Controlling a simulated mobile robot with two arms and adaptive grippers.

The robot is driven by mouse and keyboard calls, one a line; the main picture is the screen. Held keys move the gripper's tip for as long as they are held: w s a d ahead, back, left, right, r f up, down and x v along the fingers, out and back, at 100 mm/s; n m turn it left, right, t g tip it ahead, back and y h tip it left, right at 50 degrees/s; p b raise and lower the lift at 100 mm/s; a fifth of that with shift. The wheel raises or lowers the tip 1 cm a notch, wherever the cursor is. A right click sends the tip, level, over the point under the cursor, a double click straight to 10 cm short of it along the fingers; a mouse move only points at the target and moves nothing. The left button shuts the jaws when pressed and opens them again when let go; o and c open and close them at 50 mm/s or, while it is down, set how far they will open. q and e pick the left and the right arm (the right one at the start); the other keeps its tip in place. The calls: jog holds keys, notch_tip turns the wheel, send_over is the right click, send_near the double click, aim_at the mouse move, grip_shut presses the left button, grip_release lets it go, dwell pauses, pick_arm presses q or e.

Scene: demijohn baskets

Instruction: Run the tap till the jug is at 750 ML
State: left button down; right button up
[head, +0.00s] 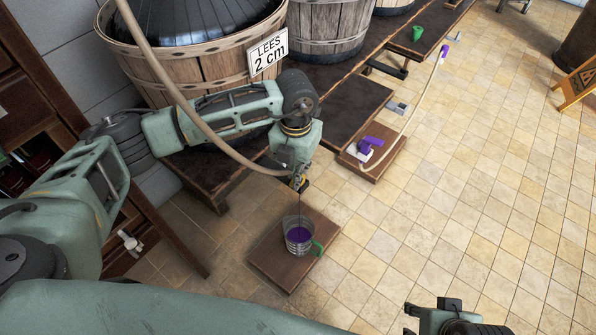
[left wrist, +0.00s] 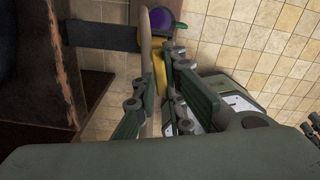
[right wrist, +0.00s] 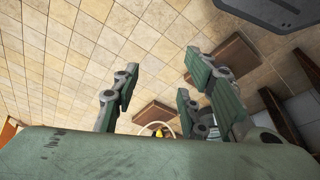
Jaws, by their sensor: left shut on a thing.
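The clear jug (head: 290,222) with a green handle stands upright on a low wooden board (head: 268,262). Purple liquid lies in it below the rim; its marks are too small to read. My left gripper (head: 299,182) is above the jug, shut on the yellow-marked tap (left wrist: 160,75) at the end of a beige hose (head: 190,112). A thin dark stream runs from the tap down into the jug. The jug's purple inside also shows in the left wrist view (left wrist: 161,18). My right gripper (right wrist: 160,75) is open and empty over the floor.
A large slatted basket (head: 195,65) with a "LEES 2 cm" sign (head: 268,54) stands behind on a dark bench. Another hose end with a purple lever (head: 369,143) rests on a board to the right.

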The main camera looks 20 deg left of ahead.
pick_arm(q)
jog(key=shift+a+m, duration=0.2)
jog(key=shift+m, duration=0.7)
jog(key=shift+w+a+m+b, duration=0.1)
jog(key=shift+m+b, duration=0.25)
jog(key=shift+m, duration=0.15)
pick_arm(e)
jog(key=shift+v, duration=0.9)
pick_arm(q)
jog(key=c, duration=1.8)
grip_release()
notch_tip(320, 180, up, 12)
